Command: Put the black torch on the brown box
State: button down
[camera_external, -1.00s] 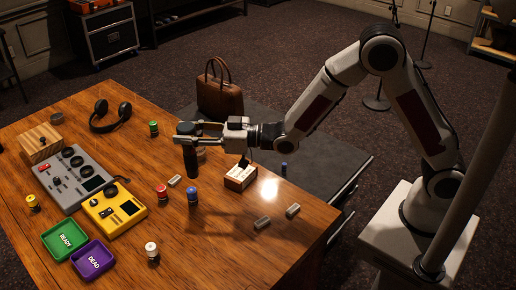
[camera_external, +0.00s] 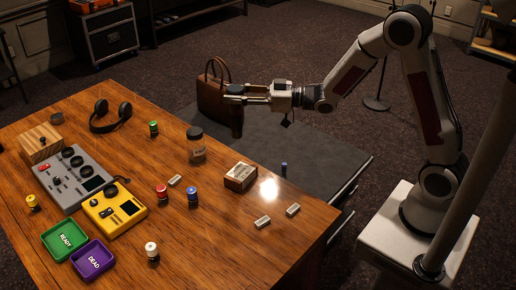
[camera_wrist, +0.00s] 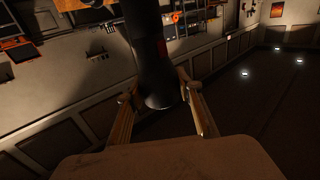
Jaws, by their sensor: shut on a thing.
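My gripper (camera_external: 238,94) is shut on the black torch (camera_external: 237,122), which hangs roughly upright below the fingers. In the external view it is in the air, in front of the brown leather bag and beyond the table's back edge in the picture. In the wrist view the torch (camera_wrist: 155,72) is between the two fingers (camera_wrist: 158,98). A small brown box with a pale label (camera_external: 240,176) lies on the table, below the gripper in the picture. A light-brown wooden box (camera_external: 40,143) stands at the table's far left.
A clear jar with a dark lid (camera_external: 196,147) stands near the small box. A leather bag (camera_external: 212,92) is behind. Coloured batteries, grey blocks, a yellow device (camera_external: 115,208), a grey mixer (camera_external: 72,178), headphones (camera_external: 110,116) and two trays occupy the table.

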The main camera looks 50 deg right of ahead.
jog(key=s+a, duration=0.1)
jog(key=s+n+g+y, duration=0.1)
jog(key=s+a+y, duration=0.1)
jog(key=shift+s+a+f+n+g, duration=0.3)
jog(key=shift+s+f+n+g, duration=0.05)
jog(key=shift+f+n+g, duration=0.05)
jog(key=shift+f, duration=2.9)
jog(key=shift+f, duration=2.2)
